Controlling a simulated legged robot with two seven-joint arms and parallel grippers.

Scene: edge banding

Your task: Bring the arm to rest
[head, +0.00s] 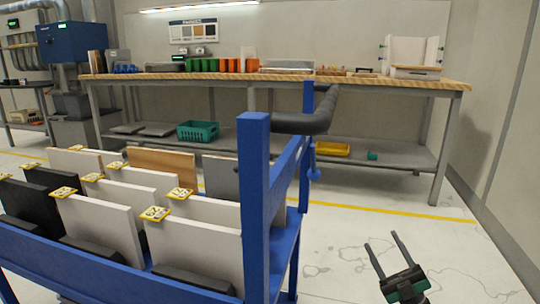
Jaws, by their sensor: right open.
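My right gripper (385,255) is at the lower right of the head view, over the bare floor. Its two dark fingers are spread apart with nothing between them. It is to the right of the blue rack (256,200) and apart from it. My left gripper is not in view.
The blue rack holds several upright panels (100,222), white, black and wood-coloured, with yellow tags. A wooden-topped workbench (420,82) stands along the back wall, with bins and parts on it. A blue machine (72,42) is at the back left. Floor right of the rack is clear.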

